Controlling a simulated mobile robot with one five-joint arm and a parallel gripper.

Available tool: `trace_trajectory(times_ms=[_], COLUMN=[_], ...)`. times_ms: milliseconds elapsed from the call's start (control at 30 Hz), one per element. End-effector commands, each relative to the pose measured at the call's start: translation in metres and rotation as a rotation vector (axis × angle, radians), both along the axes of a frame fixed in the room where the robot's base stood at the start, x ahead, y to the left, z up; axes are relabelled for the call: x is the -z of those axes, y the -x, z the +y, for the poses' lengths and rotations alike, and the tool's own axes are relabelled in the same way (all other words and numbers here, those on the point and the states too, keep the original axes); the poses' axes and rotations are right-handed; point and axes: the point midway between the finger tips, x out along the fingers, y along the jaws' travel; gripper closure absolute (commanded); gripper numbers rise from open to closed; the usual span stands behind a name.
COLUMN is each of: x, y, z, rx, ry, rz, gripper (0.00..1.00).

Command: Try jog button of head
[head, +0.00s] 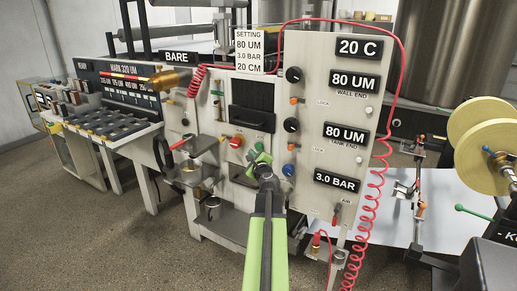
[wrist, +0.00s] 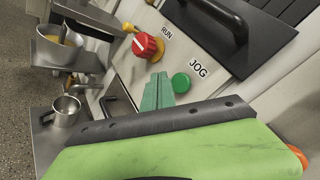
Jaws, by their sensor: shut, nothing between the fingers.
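The jog button is a round green button (wrist: 181,83) beside the word JOG on the pale panel in the wrist view. In the head view a small green spot (head: 258,147) shows there, just above my gripper. My gripper (head: 260,158) is shut and empty, in front of the panel. In the wrist view its green fingers (wrist: 160,75) lie together, with their tips just left of the jog button. I cannot tell whether they touch the panel. The red run knob (wrist: 147,46) on a yellow base is up and left of the button; it also shows in the head view (head: 236,142).
A black handle (wrist: 215,15) stands out on a dark cover above the buttons. A metal cup (wrist: 63,112) and a bowl on a stand are at left. In the head view, a display panel (head: 310,130) with knobs and a coiled red cable (head: 366,220) are at right.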

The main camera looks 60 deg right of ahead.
Motion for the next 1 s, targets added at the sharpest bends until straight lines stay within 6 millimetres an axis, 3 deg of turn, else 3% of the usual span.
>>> trace_trajectory(times_ms=[267, 1000], x=[0.0, 0.0], y=[0.0, -0.001], z=[0.028, 0.028], rx=[-0.001, -0.001], ry=[-0.001, -0.001], rz=[-0.001, -0.001], gripper=[1.0, 1.0])
